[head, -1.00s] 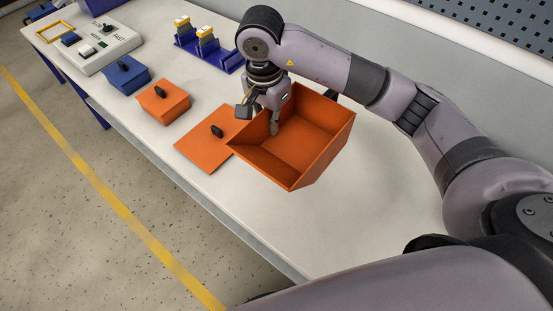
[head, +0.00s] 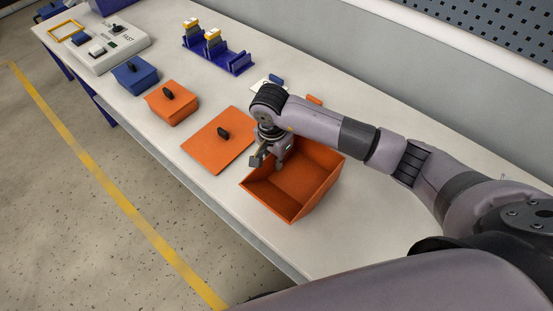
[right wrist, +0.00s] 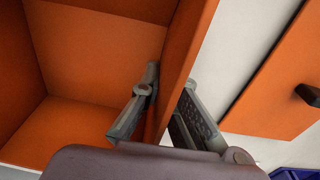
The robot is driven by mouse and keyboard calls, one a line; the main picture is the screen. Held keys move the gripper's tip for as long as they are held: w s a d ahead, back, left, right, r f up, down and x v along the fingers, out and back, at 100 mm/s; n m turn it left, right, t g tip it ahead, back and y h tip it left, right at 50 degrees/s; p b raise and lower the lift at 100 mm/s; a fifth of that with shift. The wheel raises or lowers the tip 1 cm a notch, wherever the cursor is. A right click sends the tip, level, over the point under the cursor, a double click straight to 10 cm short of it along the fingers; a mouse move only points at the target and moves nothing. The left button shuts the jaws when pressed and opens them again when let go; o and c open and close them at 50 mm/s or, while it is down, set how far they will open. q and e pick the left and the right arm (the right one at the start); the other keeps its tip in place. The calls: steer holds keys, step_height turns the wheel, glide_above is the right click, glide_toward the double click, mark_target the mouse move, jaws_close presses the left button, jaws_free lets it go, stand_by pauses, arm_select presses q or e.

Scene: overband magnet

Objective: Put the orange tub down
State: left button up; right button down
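The orange tub (head: 322,181) is an open box on the white table (head: 370,235), right of a flat orange lid (head: 212,148). It looks upright and level with the tabletop, though its underside is hidden. My right gripper (head: 268,162) is at the tub's left wall, reaching from above. In the right wrist view, the gripper (right wrist: 168,85) has one finger inside the tub (right wrist: 90,65) and one outside, with the wall between them. The fingers appear closed on that wall. My left gripper is not in view.
A smaller orange box (head: 171,105), a blue box (head: 135,78) and a grey control box (head: 100,48) stand farther left. A blue rack (head: 218,58) is behind them. A grey wall runs along the back. Free table lies right of the tub.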

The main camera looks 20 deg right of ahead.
steer(key=c, duration=2.3)
jaws_free()
steer(key=shift+f, duration=0.15)
steer(key=o, duration=0.5)
steer(key=shift+r, duration=0.2)
step_height(320, 180, up, 12)
steer(key=b, duration=0.2)
steer(key=shift+a+b, duration=0.3)
steer(key=shift+a, duration=0.1)
steer(key=shift+s+f, duration=0.1)
steer(key=shift+s, duration=0.05)
